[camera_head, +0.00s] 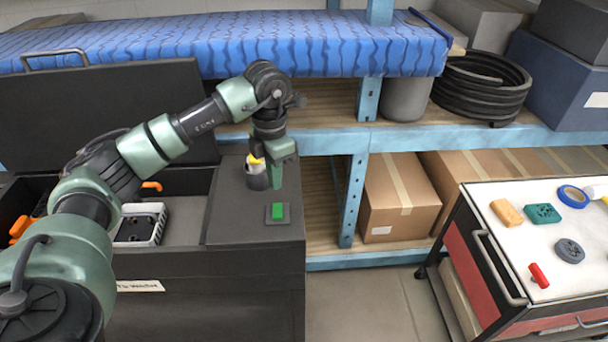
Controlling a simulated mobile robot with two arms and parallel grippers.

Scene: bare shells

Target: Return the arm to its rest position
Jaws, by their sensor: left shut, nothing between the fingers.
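My left arm reaches in from the left, bends at an elbow high in the middle and hangs down at the wrist. My left gripper (275,178) points down above the dark flat top of the black chest (230,218). It is shut and empty. A dark cup-like holder (256,181) with a yellow part at its top stands on the chest, just left of the fingers. The fingers overlap its right edge in the picture; I cannot tell whether they touch. A green button (278,211) on a small dark plate lies below the gripper. My right gripper is not in view.
A blue-covered shelf (340,45) runs behind my arm, with a blue post (354,200) right of the chest. The chest's open bay holds a grey-white device (142,224) and orange-handled items. A cart (470,225) with small objects stands at right; floor between is clear.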

